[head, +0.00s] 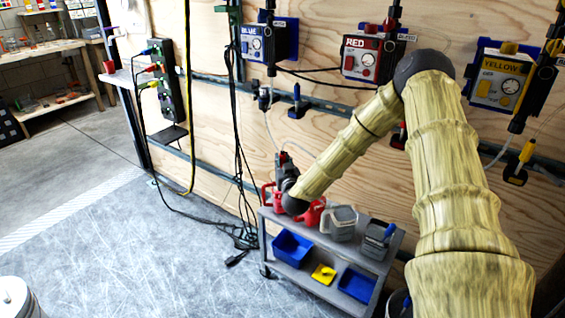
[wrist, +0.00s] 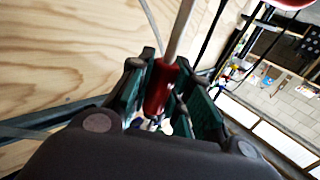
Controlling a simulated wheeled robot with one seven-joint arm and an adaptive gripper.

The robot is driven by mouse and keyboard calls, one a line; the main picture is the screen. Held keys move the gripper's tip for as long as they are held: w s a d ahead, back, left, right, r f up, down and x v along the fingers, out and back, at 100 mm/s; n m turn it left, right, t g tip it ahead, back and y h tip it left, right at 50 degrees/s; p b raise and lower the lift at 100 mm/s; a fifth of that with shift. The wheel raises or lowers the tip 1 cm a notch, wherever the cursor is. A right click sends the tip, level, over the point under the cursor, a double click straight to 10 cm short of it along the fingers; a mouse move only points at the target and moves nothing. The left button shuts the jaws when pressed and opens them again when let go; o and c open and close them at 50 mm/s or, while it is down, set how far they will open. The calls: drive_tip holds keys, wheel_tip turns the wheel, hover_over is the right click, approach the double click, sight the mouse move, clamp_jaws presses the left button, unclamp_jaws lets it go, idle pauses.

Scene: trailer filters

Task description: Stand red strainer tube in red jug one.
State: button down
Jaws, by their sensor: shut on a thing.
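My gripper (wrist: 172,95) is shut on the red strainer tube (wrist: 160,88), which shows between the green-padded fingers in the wrist view with a pale hose or rod running up from it. In the head view my gripper is at the left end of the grey cart, partly hidden by my arm. Red jugs (head: 309,216) stand on the cart top beside and below my gripper. I cannot tell which is red jug one, or whether the tube's lower end is inside a jug.
The grey cart (head: 330,248) also holds a clear-sided jug (head: 342,222) and a grey one with a blue part (head: 376,238). Blue bins (head: 291,248) and a yellow item (head: 323,273) sit on its lower shelf. The red pump box (head: 368,57) hangs on the plywood wall. Cables hang left of the cart; open floor lies further left.

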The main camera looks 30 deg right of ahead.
drive_tip(key=shift+f, duration=0.3)
drive_tip(key=c, duration=1.2)
unclamp_jaws()
drive_tip(key=shift+c, duration=0.2)
drive_tip(key=v, duration=1.2)
drive_tip(key=shift+a+f, duration=0.1)
drive_tip(key=shift+f, duration=0.05)
